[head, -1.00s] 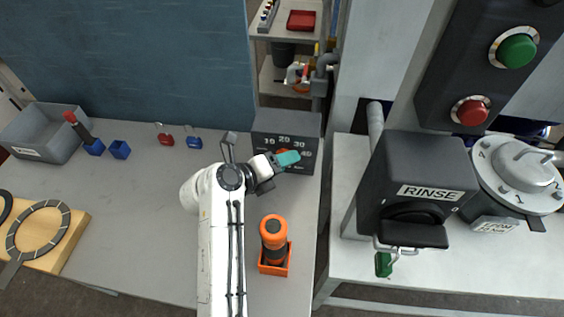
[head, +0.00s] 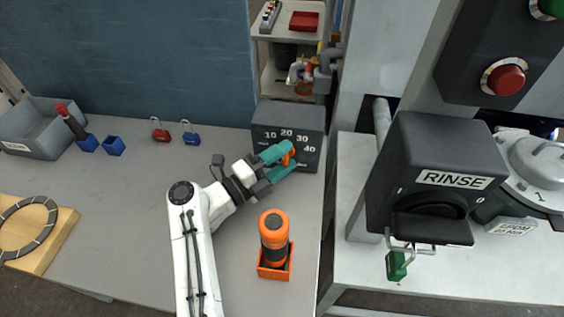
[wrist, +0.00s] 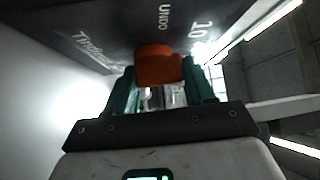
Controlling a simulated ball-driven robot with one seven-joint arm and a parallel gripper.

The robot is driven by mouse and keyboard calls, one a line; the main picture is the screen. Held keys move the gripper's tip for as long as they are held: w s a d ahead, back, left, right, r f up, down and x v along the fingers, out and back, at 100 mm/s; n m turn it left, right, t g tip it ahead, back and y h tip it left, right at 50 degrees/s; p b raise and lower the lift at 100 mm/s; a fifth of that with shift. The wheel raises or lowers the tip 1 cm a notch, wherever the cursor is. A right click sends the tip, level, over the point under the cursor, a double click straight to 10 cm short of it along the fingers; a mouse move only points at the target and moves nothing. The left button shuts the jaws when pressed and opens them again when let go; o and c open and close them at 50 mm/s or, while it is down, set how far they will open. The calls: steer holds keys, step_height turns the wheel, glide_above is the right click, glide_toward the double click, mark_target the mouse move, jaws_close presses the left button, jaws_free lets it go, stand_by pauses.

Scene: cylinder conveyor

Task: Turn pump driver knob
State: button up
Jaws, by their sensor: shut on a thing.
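The pump driver is a dark grey box (head: 265,115) at the back right of the grey table, with white numbers from 10 to 40 on its face. Its orange knob (head: 288,157) sits below the numbers. In the wrist view the box face (wrist: 115,30) fills the top and the orange knob (wrist: 157,66) is in the middle. My gripper (head: 283,160) has teal fingers on both sides of the knob and is shut on it. In the wrist view the fingers (wrist: 160,88) flank the knob, and part of the knob's base is hidden.
An orange and black bottle-like tool (head: 274,232) stands in an orange holder in front of the box. Padlocks (head: 190,134), a blue cup (head: 113,146) and a grey bin (head: 35,115) are to the left. A RINSE unit (head: 440,150) stands at right.

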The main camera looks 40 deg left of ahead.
steer(key=shift+w+d+f+n, duration=0.1)
steer(key=shift+d+n, duration=0.05)
steer(key=shift+n, duration=0.15)
stand_by(0.4)
steer(key=o, duration=1)
steer(key=shift+o, duration=0.2)
steer(key=shift+s+a, duration=0.25)
steer(key=shift+s, duration=0.25)
steer(key=v, duration=0.5)
steer(key=b+v, duration=0.1)
steer(key=v, duration=0.3)
steer(key=shift+s+f+b, duration=0.3)
steer(key=shift+s, duration=0.05)
steer(key=shift+c, duration=0.4)
